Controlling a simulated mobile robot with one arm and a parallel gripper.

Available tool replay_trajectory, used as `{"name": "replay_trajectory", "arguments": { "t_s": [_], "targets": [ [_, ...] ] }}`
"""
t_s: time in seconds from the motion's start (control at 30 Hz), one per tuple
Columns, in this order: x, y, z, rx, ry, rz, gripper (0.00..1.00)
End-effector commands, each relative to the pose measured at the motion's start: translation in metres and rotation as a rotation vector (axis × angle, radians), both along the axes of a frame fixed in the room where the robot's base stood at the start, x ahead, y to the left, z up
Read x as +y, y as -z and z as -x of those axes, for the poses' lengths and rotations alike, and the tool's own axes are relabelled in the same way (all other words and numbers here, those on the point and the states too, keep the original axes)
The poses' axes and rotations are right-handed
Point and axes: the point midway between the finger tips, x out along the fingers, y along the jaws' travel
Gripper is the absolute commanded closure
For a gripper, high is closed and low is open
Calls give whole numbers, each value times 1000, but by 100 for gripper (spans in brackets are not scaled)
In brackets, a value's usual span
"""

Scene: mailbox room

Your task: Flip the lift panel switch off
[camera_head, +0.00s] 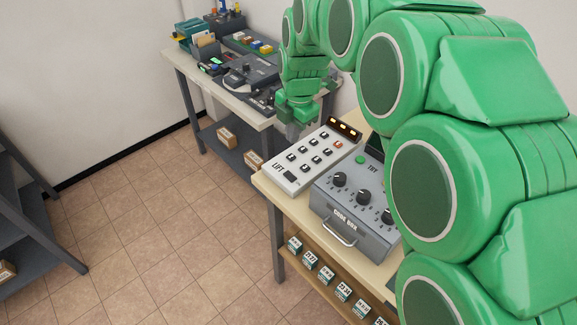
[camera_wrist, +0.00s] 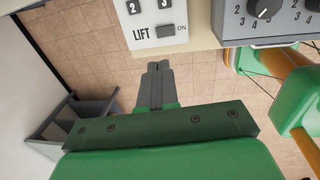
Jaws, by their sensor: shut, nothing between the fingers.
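The lift panel (camera_head: 312,170) is a pale box with several small buttons, an orange-lit display at its far end and the word LIFT at its near end. Its dark switch (camera_head: 290,176) sits beside that word. In the wrist view the switch (camera_wrist: 166,30) shows at the top, with ON printed at its right. My gripper (camera_head: 290,131) is at the panel's far left side in the head view. In the wrist view its grey fingers (camera_wrist: 158,66) are together and empty, with the tips just below the switch in the picture. I cannot tell the height gap.
A grey code box (camera_head: 352,207) with black knobs stands right of the panel on the same table. Small boxes (camera_head: 327,276) line the shelf below. Another table (camera_head: 225,90) with devices stands behind. A dark shelf (camera_head: 32,225) is at the left. The tiled floor between is clear.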

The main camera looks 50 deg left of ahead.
Motion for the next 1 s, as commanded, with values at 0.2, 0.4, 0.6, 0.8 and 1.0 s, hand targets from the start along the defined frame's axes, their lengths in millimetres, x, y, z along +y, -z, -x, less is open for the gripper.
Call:
{"name": "replay_trajectory", "arguments": {
  "t_s": [0.2, 0.4, 0.6, 0.8, 1.0],
  "targets": [
    [0, 8, 0, 1, 1, 2, 100],
    [3, 36, 1, 2, 1, 4, 100],
    [7, 68, 0, 2, 2, 3, 100],
    [11, 102, 0, 3, 2, 4, 100],
    [15, 126, 0, 1, 2, 1, 100]
  ]
}}
